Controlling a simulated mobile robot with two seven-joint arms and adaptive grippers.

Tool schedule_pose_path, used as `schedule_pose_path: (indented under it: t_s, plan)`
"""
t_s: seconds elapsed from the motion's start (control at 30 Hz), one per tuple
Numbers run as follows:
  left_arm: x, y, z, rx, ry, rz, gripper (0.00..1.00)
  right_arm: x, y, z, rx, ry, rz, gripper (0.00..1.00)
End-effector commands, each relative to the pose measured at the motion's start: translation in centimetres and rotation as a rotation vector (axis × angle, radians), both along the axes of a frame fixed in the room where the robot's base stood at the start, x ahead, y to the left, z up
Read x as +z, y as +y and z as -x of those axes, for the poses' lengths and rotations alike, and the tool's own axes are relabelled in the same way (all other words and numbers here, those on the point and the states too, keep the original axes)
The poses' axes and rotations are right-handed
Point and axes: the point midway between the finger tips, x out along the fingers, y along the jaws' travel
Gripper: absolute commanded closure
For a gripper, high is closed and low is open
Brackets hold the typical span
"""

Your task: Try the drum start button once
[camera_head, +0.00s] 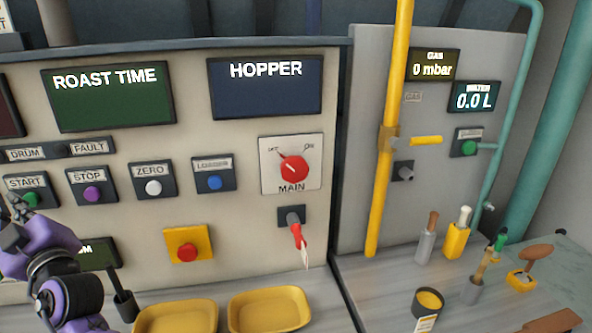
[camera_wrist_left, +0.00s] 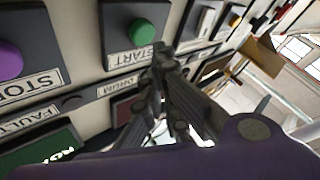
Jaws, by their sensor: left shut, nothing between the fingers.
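The green START button (camera_head: 30,200) is at the left edge of the beige panel, under the DRUM and FAULT labels. It also shows in the left wrist view (camera_wrist_left: 142,32), with its START label beside it. My left gripper (camera_head: 18,207) is shut and empty, its fingertips partly over the START plate in the head view. In the left wrist view the fingertips (camera_wrist_left: 160,52) are by the START label, beside the green cap; I cannot tell whether they touch the panel. The small dark lamp (camera_head: 62,150) between DRUM and FAULT looks unlit. My right gripper is not in view.
A purple STOP button (camera_head: 92,194) is right of START, then white ZERO (camera_head: 153,188) and a blue button (camera_head: 214,183). A red MAIN switch (camera_head: 293,169), a red stop button on yellow (camera_head: 187,252) and yellow trays (camera_head: 268,309) are farther right.

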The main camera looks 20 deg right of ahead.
Motion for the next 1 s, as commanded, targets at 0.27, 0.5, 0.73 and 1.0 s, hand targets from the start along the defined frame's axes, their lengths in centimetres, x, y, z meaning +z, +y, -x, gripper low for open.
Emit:
schedule_pose_path:
  t_s: [0.27,0.5,0.73,1.0]
  plan:
    - [0.1,0.2,2.2,0.002,-0.002,0.002,1.0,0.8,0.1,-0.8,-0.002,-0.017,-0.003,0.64]
    - [0.2,0.4,4.6,0.0,-0.002,0.002,1.0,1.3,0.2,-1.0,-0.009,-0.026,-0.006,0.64]
    - [0.0,0.5,6.0,0.001,0.0,0.001,1.0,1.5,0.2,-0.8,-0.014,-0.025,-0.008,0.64]
    - [0.0,0.5,6.0,0.0,0.0,0.0,1.0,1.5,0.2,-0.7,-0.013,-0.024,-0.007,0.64]
